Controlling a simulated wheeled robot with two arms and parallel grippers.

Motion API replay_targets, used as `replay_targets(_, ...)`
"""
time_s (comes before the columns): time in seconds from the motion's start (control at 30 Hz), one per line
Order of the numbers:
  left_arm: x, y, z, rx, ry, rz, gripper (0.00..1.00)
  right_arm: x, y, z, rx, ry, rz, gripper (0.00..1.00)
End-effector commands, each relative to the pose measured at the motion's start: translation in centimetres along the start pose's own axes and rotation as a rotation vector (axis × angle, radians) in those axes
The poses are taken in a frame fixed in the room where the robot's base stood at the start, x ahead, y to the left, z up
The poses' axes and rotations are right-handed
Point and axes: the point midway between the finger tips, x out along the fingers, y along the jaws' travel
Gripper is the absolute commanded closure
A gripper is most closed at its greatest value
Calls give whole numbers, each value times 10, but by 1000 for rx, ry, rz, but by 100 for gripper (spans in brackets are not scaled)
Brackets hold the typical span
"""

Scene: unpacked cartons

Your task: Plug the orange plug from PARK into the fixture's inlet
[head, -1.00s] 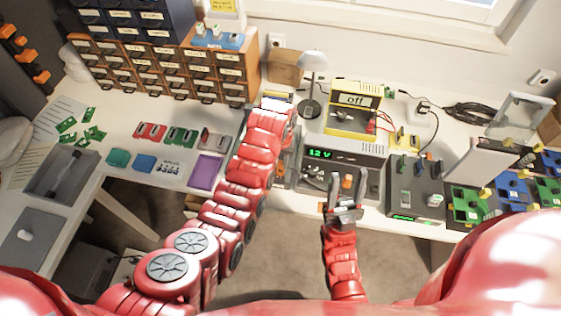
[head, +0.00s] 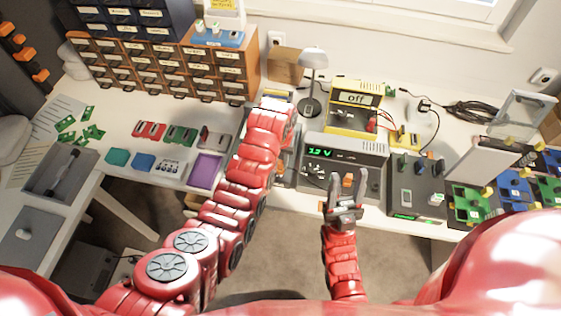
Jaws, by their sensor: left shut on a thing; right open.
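My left arm reaches up to the left side of the grey unit. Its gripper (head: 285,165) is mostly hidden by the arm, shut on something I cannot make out. I cannot read a PARK label or pick out the fixture's inlet.
A dark panel (head: 408,205) with small modules stands right of the grey unit. A yellow unit (head: 355,98) reading "off" and a lamp (head: 313,60) stand behind. Green and blue fixtures fill the right end. A purple tray (head: 206,168) lies left of my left arm.

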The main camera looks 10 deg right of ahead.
Motion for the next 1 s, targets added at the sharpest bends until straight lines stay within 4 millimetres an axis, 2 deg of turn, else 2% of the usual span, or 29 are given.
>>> replay_targets(0.97, 6, 0, 0, 0, 0, 0, 100, -6, 0, 1, 0, 0, 0, 50)
replay_targets(1.0, 6, 0, 0, 0, 0, 0, 73, -6, 0, 1, 0, 0, 0, 50)
